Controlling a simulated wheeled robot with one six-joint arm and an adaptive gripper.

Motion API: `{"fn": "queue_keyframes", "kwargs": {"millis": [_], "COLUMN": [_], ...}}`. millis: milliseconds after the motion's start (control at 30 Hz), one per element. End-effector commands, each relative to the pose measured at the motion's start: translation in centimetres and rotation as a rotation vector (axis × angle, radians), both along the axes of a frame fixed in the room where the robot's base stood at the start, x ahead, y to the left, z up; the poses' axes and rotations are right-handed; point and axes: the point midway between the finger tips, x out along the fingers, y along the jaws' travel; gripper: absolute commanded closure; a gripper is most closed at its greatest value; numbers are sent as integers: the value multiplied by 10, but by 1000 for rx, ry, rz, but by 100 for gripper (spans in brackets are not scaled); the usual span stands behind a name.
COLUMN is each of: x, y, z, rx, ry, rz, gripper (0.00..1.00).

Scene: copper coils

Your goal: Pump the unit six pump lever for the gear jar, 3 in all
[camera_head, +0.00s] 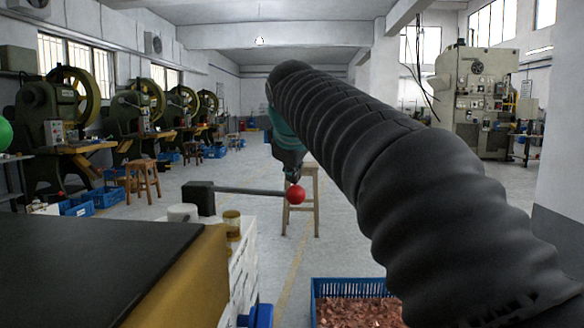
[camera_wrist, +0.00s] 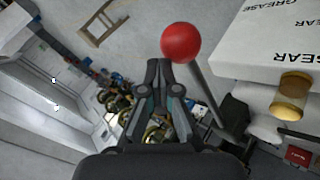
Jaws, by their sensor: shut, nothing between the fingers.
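The pump lever is a dark rod with a red ball knob (camera_head: 296,194), reaching right from a dark block (camera_head: 199,198) in the head view. In the wrist view the red knob (camera_wrist: 181,43) lies just past and right of my fingertips. My gripper (camera_head: 293,178) is directly above the knob in the head view, shut and empty; its closed fingers also show in the wrist view (camera_wrist: 160,66). I cannot tell whether they touch the knob. A jar with amber contents (camera_head: 232,224) stands left of the knob, and it shows at the right in the wrist view (camera_wrist: 291,95).
A white surface marked GREASE and GEAR (camera_wrist: 262,42) lies beside the lever. A dark-topped bench (camera_head: 90,262) fills the lower left. A wooden stool (camera_head: 315,200) stands behind the knob. A blue crate of copper pieces (camera_head: 350,287) is below. Green presses line the left wall.

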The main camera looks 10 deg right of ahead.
Motion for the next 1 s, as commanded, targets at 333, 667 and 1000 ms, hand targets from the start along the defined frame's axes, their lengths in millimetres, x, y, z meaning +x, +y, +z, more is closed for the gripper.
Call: {"fn": "queue_keyframes", "kwargs": {"millis": [333,667,1000], "x": [0,0,0], "y": [-1,-1,-2], "z": [-6,-9,-13], "rx": [-1,-1,-1], "ry": [4,4,4], "rz": [-2,-1,-1], "gripper": [100,100,100]}}
